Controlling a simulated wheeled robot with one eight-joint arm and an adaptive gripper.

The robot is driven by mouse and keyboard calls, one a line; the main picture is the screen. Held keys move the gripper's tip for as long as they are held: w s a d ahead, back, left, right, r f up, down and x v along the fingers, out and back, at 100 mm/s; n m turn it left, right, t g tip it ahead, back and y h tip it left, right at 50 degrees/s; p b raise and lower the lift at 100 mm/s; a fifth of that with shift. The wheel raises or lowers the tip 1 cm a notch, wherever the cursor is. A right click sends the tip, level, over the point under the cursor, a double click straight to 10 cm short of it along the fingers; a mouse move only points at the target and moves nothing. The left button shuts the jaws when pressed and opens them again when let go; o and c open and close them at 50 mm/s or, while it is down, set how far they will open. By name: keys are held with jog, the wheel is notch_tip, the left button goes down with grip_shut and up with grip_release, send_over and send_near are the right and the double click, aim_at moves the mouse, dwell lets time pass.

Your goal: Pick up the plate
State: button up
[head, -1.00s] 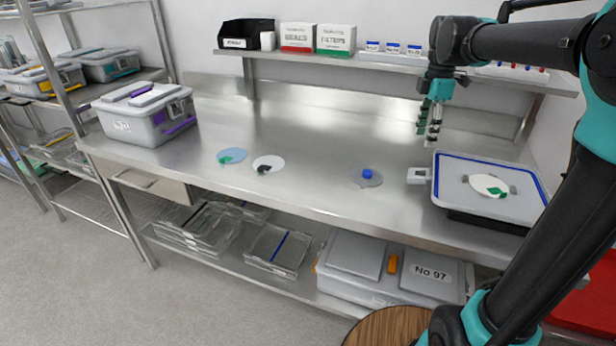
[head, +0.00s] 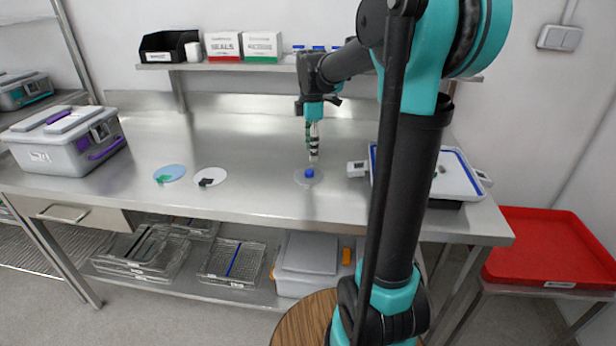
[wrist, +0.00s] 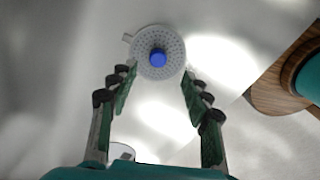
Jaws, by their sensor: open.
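Three flat round plates lie on the steel bench: a blue one (head: 176,170) and a white one (head: 216,174), each with a dark green piece, and a grey one (head: 316,180) with a blue knob. In the wrist view the grey plate (wrist: 146,68) is perforated, has a small tab at its left edge and lies just ahead of my fingertips. My gripper (head: 313,158) is open and empty, pointing down over the grey plate. Its two fingers (wrist: 159,76) are spread on either side of the plate's near edge, and I see no contact.
A white tray with a blue edge (head: 462,178) stands on the bench's right end, partly hidden by my arm. A lidded grey box (head: 62,148) stands on the left. A shelf (head: 225,66) runs along the wall behind. A red tray (head: 555,245) is at right.

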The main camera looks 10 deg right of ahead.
aim_at(310, 171)
notch_tip(310, 171, down, 3)
jog(key=shift+r, duration=0.2)
jog(key=shift+w+a+f, duration=0.1)
jog(key=shift+a+f, duration=0.05)
jog(key=shift+f, duration=1.2)
jog(key=shift+w+a+f, duration=0.1)
jog(key=shift+f, duration=1.2)
grip_shut()
